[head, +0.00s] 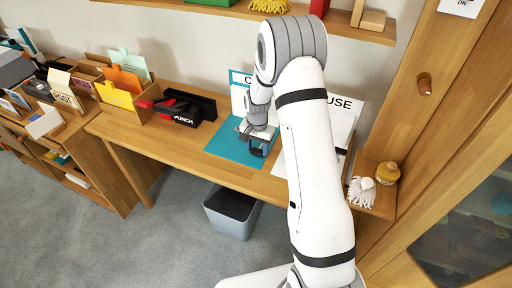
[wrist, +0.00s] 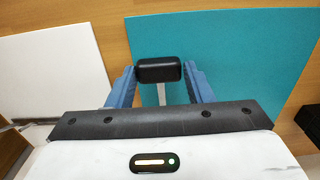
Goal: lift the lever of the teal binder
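The teal binder (head: 229,141) lies flat on the wooden desk. It fills the middle and right of the wrist view (wrist: 262,48). Its lever has a black grip (wrist: 158,70) on a thin pale metal stem (wrist: 162,95). My gripper (head: 257,150) is at the binder. In the wrist view its two blue fingers (wrist: 160,76) stand on either side of the black grip. The foot of the stem is hidden behind my gripper body.
White sheets or folders (wrist: 62,70) lie beside the binder. A black and red hole punch (head: 188,107) and an organiser with coloured folders (head: 120,92) stand to the left. A grey bin (head: 231,211) is below the desk. A shelf (head: 340,22) runs above.

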